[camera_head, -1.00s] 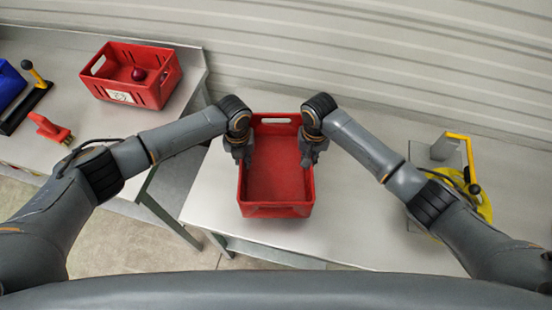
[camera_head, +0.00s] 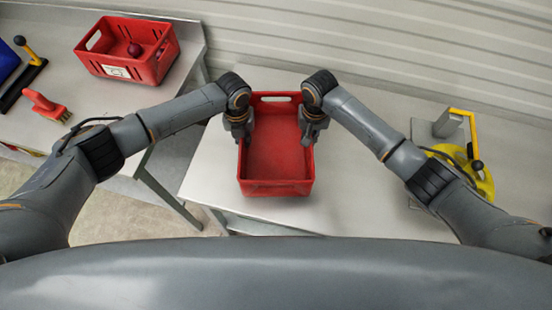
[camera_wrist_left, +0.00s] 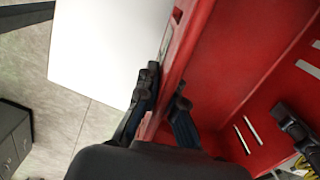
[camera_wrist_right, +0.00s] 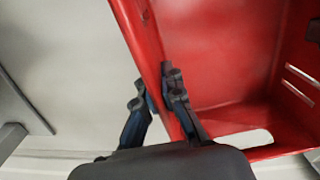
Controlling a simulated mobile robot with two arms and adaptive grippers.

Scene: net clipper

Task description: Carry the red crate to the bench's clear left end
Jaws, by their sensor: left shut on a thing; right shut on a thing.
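An empty red crate (camera_head: 276,150) is in the middle of the head view, over the grey bench (camera_head: 370,195). It looks level; whether its base touches the bench is unclear. My left gripper (camera_head: 242,138) is shut on the crate's left wall, which also shows between its fingers in the left wrist view (camera_wrist_left: 190,50). My right gripper (camera_head: 311,138) is shut on the right wall, seen in the right wrist view (camera_wrist_right: 146,40). The bench's left end (camera_head: 205,180), left of the crate, is bare.
A second bench (camera_head: 100,120) stands at the left, across a floor gap. A yellow device (camera_head: 478,180) stands on the right. A ribbed wall (camera_head: 350,45) runs behind.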

